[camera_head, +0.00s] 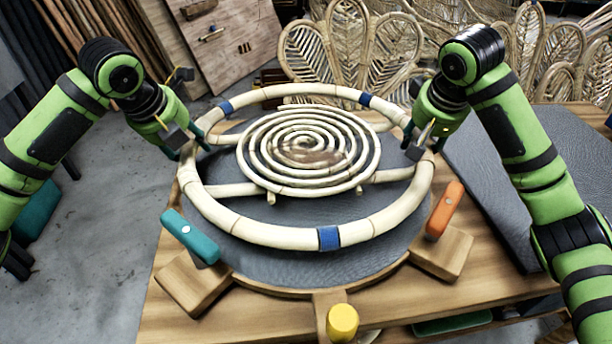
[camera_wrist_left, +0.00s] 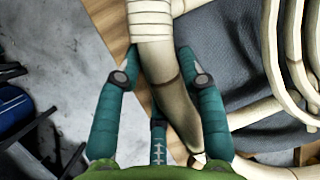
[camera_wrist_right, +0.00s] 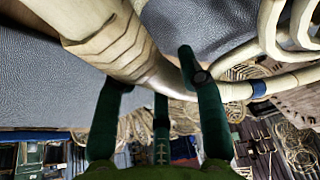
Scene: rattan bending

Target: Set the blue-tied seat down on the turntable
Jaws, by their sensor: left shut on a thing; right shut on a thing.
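The blue-tied seat (camera_head: 290,236) is a pale rattan ring with blue ties and a spiral of rattan in its middle. It lies roughly level over the turntable (camera_head: 300,272), a grey disc with a wooden rim. The seat seems raised above the disc, but the gap is hard to judge. My left gripper (camera_head: 188,141) is shut on the ring's left side; its fingers straddle the rattan in the left wrist view (camera_wrist_left: 180,80). My right gripper (camera_head: 424,141) is shut on the ring's right side, also seen in the right wrist view (camera_wrist_right: 158,85).
Around the turntable's rim are a teal clamp (camera_head: 190,237), an orange clamp (camera_head: 444,211) and a yellow knob (camera_head: 342,322). A grey mat (camera_head: 500,190) lies at the right. Rattan chair backs (camera_head: 350,45) stand behind the table.

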